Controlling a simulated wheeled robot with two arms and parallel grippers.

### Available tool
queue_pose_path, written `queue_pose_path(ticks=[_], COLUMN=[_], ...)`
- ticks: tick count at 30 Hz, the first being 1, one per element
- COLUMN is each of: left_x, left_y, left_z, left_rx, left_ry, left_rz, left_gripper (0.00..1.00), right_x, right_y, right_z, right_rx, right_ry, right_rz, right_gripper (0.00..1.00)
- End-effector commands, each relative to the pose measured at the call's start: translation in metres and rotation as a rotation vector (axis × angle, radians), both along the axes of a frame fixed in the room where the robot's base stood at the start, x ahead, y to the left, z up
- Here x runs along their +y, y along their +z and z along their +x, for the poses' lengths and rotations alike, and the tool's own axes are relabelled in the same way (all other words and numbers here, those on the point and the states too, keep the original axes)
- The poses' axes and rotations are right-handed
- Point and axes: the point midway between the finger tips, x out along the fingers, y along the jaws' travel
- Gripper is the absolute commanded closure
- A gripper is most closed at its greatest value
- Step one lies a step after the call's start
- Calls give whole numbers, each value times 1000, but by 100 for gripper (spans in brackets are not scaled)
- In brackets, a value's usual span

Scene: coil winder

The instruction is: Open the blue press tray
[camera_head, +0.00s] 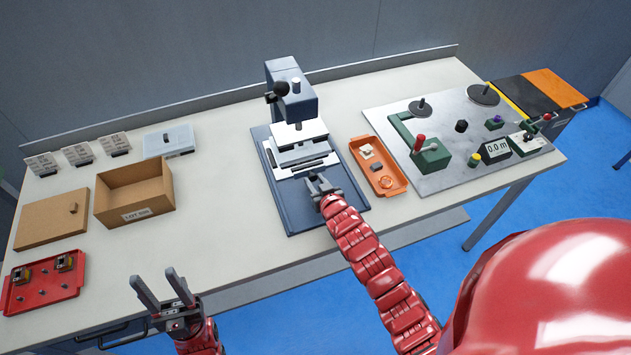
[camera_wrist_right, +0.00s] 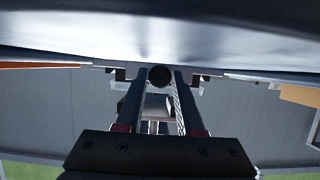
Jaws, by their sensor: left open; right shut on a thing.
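The blue press (camera_head: 291,100) stands on a dark blue base plate (camera_head: 290,215) in the middle of the table. Its pale metal tray (camera_head: 285,174) sits low at the front, under the press head. My right gripper (camera_head: 318,181) is at the front edge of this tray. In the right wrist view, the jaws (camera_wrist_right: 157,78) are shut around a dark round knob (camera_wrist_right: 159,76), which looks like the tray's handle. My left gripper (camera_head: 154,279) is open and empty over the table's front edge, far left of the press. The knob is hidden by my gripper in the head view.
An orange tray (camera_head: 398,178) with small parts lies close to the right of the press base. An open cardboard box (camera_head: 135,193) and a red tray (camera_head: 40,285) stand at left. A winder plate (camera_head: 450,175) fills the right side. Table is clear between box and press.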

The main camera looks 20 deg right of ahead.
Motion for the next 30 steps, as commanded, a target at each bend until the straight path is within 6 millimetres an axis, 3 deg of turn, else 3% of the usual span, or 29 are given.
queue_pose_path(ticks=[5,11,24,30], left_x=[0,0,0,0], left_y=[0,0,9,16], left_z=[0,0,0,0], left_rx=[0,0,0,0], left_ry=[0,0,0,0], left_rz=[0,0,0,0], left_gripper=[50,50,50,50], right_x=[0,-1,-5,-5], right_y=[0,0,0,2], right_z=[-2,-20,-115,-147], right_rx=[0,0,5,0], right_ry=[0,1,-3,-2], right_rz=[0,1,1,1], right_gripper=[100,100,100,100])
